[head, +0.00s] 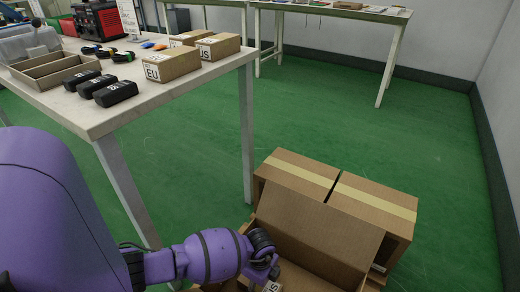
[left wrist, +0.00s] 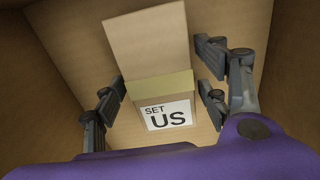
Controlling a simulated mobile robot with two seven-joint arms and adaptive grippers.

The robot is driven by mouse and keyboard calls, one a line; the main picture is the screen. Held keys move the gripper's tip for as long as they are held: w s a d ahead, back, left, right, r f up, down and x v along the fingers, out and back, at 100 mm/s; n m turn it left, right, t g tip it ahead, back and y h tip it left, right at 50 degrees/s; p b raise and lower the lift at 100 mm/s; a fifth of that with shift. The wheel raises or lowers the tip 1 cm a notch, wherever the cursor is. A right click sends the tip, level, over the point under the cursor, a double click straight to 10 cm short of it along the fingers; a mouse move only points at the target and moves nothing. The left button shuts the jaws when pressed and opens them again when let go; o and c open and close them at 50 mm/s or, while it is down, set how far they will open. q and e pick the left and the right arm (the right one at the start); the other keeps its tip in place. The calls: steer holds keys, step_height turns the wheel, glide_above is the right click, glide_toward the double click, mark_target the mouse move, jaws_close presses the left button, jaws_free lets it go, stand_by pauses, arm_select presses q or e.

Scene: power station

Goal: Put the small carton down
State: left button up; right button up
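The small carton (left wrist: 147,38) is brown with a yellowish tape strip and a white label reading "SET US". In the left wrist view it sits inside a large open cardboard box (left wrist: 50,60). In the head view only its label corner (head: 272,287) shows at the bottom edge. My left gripper (left wrist: 163,88) is down in the box with its fingers on either side of the carton. Narrow gaps show between fingers and carton, so it looks open. The carton's underside is hidden. My right gripper is in neither view.
The open box's raised flap (head: 320,232) stands beside my left arm, with closed taped cartons (head: 300,172) behind it. A table (head: 185,90) at upper left holds small cartons (head: 172,64), black devices (head: 115,93) and a divided tray (head: 55,70). Green floor (head: 350,125) is clear.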

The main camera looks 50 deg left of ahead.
arm_select(q)
steer(key=shift+r, duration=0.15)
step_height(320, 180, up, 12)
steer(key=p, duration=0.5)
steer(key=shift+p, duration=0.3)
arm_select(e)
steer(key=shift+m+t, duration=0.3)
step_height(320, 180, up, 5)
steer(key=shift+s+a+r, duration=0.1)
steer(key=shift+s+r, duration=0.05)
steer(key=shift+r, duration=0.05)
